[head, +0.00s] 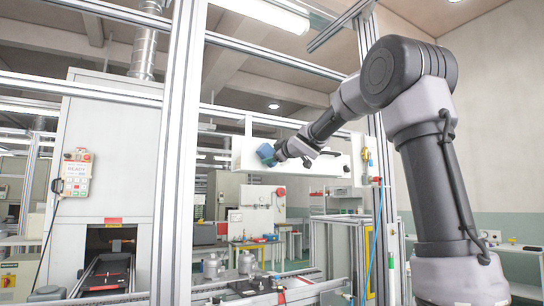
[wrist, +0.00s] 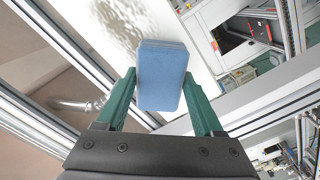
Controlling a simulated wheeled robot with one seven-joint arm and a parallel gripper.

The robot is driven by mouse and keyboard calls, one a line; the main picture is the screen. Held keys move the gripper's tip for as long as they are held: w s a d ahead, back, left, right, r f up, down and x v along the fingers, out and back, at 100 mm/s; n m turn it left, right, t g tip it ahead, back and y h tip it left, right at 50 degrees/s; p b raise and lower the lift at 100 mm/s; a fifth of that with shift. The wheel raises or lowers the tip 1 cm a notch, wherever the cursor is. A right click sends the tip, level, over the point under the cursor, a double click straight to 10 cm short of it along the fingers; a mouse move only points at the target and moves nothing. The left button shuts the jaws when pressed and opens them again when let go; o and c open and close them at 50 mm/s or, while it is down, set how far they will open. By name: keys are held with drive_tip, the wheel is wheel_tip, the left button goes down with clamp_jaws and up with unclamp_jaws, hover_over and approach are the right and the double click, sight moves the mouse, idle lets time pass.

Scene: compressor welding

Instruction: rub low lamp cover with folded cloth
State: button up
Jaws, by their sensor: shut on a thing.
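The folded cloth (wrist: 162,72) is a blue, block-shaped pad. My gripper (wrist: 160,88) is shut on it, with a green finger at each side. In the head view the cloth (head: 266,154) shows small at the end of my arm, in front of a long white lamp housing (head: 243,153). In the wrist view a pale, rippled, shiny surface, which looks like the lamp cover (wrist: 112,22), lies behind and left of the cloth. I cannot tell whether the cloth touches it. The cloth and my gripper hide part of the housing.
An upright metal frame post (head: 182,150) stands left of the lamp housing, and another post (head: 385,150) stands right of it. A grey machine cabinet (head: 108,150) is at the left. Metal cylinders (head: 247,263) stand on the line below. Open air lies between housing and line.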

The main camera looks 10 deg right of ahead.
drive_tip(key=shift+w+a, duration=0.25)
drive_tip(key=shift+w, duration=0.4)
drive_tip(key=w+d, duration=0.3)
drive_tip(key=d, duration=0.8)
drive_tip(key=shift+w, duration=0.35)
idle(0.6)
drive_tip(key=shift+r, duration=0.1)
drive_tip(key=shift+s+a, duration=0.65)
drive_tip(key=shift+a, duration=1.2)
drive_tip(key=shift+s+a, duration=0.6)
drive_tip(key=shift+a, duration=1.2)
drive_tip(key=shift+s+a, duration=0.65)
drive_tip(key=shift+a, duration=1.2)
drive_tip(key=shift+s, duration=0.1)
drive_tip(key=shift+v, duration=2.9)
drive_tip(key=shift+d, duration=0.1)
